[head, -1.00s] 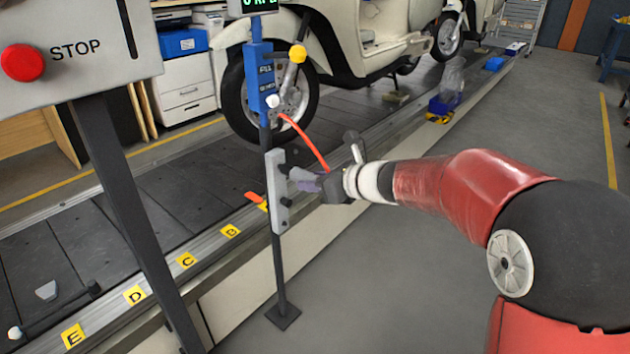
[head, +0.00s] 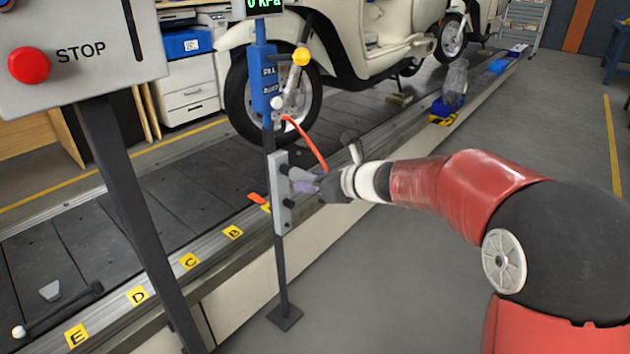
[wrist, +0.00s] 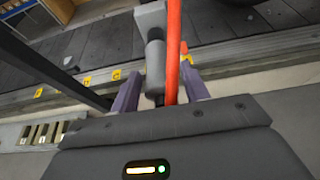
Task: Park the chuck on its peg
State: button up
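The grey stand plate (head: 281,196) carries dark pegs (head: 288,203) and is fixed to the thin dark post. The grey chuck (head: 301,175) is at the plate's upper peg, its end close against the plate; how far it sits on the peg is hidden. In the wrist view the chuck (wrist: 156,56) points away from me towards a grey block. The red hose (head: 308,142) loops from the post to the chuck. My gripper (head: 308,186) is around the chuck's near part. Its purple fingers (wrist: 158,82) stand apart, with a visible gap on the left side.
The post's foot (head: 285,316) stands on the floor beside the slat conveyor (head: 160,205). A control box with a red STOP button (head: 29,65) is at the left on a dark leg. A scooter (head: 330,50) stands behind.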

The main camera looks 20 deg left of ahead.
jog(key=shift+o, duration=1)
jog(key=v, duration=0.7)
jog(key=shift+s+d, duration=0.2)
jog(key=shift+d, duration=0.15)
jog(key=s+d+f+n+h+p, duration=0.2)
jog(key=s+d+n+h, duration=1)
jog(key=s+d+n, duration=1)
jog(key=s+d, duration=0.4)
jog(key=d, duration=0.2)
jog(key=shift+d+f+t, duration=0.3)
jog(key=shift+d, duration=0.05)
